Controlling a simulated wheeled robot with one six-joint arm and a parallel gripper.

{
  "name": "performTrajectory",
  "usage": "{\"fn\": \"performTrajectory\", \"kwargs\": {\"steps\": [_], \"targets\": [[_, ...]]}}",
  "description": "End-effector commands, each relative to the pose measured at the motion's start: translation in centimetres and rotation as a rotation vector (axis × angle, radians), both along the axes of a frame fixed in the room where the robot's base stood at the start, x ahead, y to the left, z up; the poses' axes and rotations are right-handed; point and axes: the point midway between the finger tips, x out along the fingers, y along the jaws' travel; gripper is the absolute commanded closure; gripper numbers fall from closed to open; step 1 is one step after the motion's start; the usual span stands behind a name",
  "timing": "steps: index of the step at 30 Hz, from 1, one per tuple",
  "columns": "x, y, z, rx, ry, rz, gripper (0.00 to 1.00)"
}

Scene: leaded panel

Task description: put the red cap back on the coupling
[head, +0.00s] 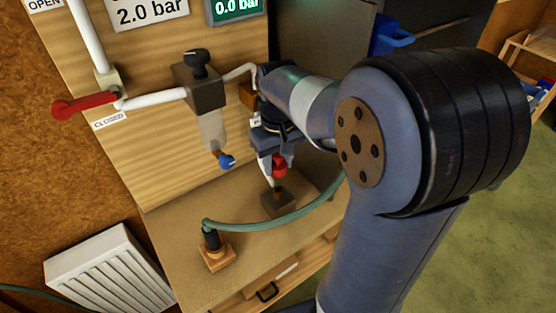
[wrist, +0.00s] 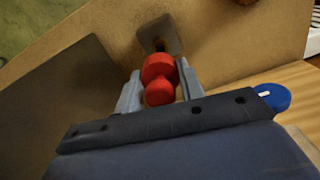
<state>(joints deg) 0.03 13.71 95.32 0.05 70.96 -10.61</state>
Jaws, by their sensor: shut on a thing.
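The red cap (head: 279,166) is held in my gripper (head: 274,172), a little above a small dark block (head: 278,205) with a short dark stub on the bench. In the wrist view the red cap (wrist: 158,68) sits between the two fingers of my gripper (wrist: 161,80), and the block (wrist: 172,40) shows just beyond it. The cap looks apart from the stub. A green hose (head: 270,224) runs to a black fitting (head: 211,240) on a wooden block at the bench front. I cannot tell for certain which of these is the coupling.
A filter unit (head: 206,90) with a blue knob (head: 227,162) beneath it hangs left of my gripper. A red valve lever (head: 82,106) is at the left on the wooden panel. The hose arcs across the bench in front of the dark block. The bench's left part is clear.

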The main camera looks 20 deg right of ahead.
Motion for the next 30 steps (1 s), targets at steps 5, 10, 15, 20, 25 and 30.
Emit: {"fn": "performTrajectory", "kwargs": {"steps": [5,10,15,20,25,30], "targets": [[0.0,0.0,0.0,0.000,0.000,0.000,0.85],[0.0,0.0,0.0,0.000,0.000,0.000,0.85],[-0.1,0.0,0.1,0.000,0.001,0.022,0.85],[-0.1,0.0,-1.0,0.000,0.000,0.024,0.85],[-0.1,0.0,-2.5,0.000,0.002,0.023,0.85],[-0.1,0.0,-4.3,0.000,0.001,0.023,0.85]]}}
